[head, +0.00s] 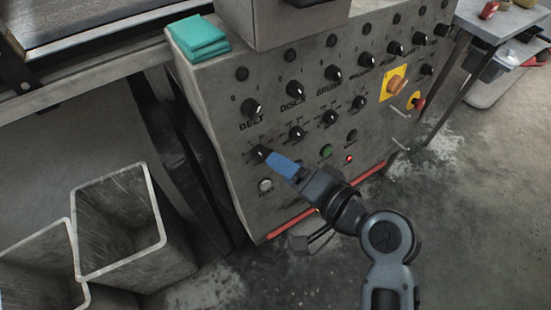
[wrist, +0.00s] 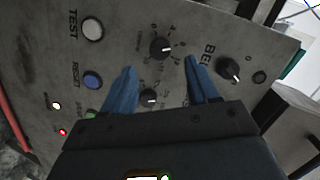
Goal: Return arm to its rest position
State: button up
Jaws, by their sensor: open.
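My gripper (head: 274,160) with blue fingers reaches up to the lower left of the grey control panel (head: 228,140). Its fingertips are close to the small black knob (head: 260,152) below the BELT knob (head: 251,108). In the wrist view the two fingers of my gripper (wrist: 160,63) stand apart with nothing held. The small black knob (wrist: 162,47) shows just past and between the tips, and another knob (wrist: 149,96) shows between the fingers. The BELT knob (wrist: 228,69) is to the right of the fingers. I cannot tell whether either finger touches the panel.
A folded teal cloth (head: 198,37) lies on top. Grey bins (head: 120,225) stand at lower left. The floor at right (head: 480,200) is mostly clear.

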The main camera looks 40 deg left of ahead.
jog(key=shift+v, duration=1.05)
jog(key=s+d+f+m+t+h, duration=0.1)
jog(key=s+d+f+t+h, duration=0.25)
jog(key=d, duration=0.45)
jog(key=s+d+f+m+t+h, duration=0.2)
jog(key=s+d, duration=0.2)
jog(key=d, duration=0.3)
jog(key=s+d+f+m+t+h, duration=0.1)
jog(key=s+d+f+t+h, duration=0.2)
jog(key=d, duration=0.5)
jog(key=s+d+r+n+t+h, duration=0.25)
jog(key=s+d+r+h, duration=0.35)
jog(key=s+d+r, duration=0.85)
notch_tip(320, 180, up, 13)
jog(key=s+a+p, duration=0.1)
jog(key=s+p, duration=0.1)
jog(key=p, duration=1.1)
jog(key=shift+a+t, duration=0.3)
jog(key=shift+a, duration=0.1)
